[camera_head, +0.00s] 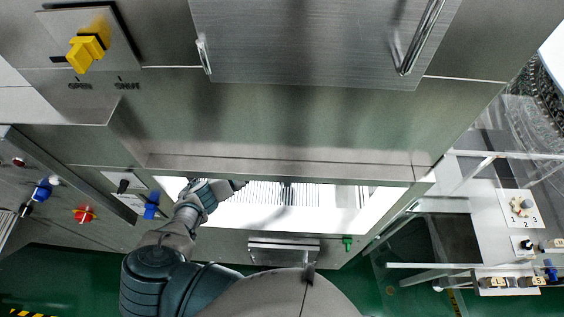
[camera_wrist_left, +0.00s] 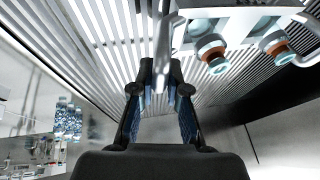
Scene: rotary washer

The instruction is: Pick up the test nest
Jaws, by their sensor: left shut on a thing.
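My left gripper (camera_wrist_left: 161,76) is shut on an upright metal bar (camera_wrist_left: 163,42). The bar appears to belong to the test nest, a pale metal frame (camera_wrist_left: 240,12) at the top right of the left wrist view. Two round pieces with orange-brown bands (camera_wrist_left: 211,52) sit at this frame. The lower end of the bar is partly hidden between the fingers. In the head view my left gripper (camera_head: 240,185) reaches into the bright opening of the washer (camera_head: 330,208). The nest cannot be made out clearly there. My right gripper is not in view.
A slatted surface (camera_wrist_left: 90,30) lies close behind the gripper. The opening's steel upper edge (camera_head: 280,165) overhangs my left arm. A panel with a yellow switch (camera_head: 86,48) is at upper left. A bench with numbered controls (camera_head: 520,208) stands at right.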

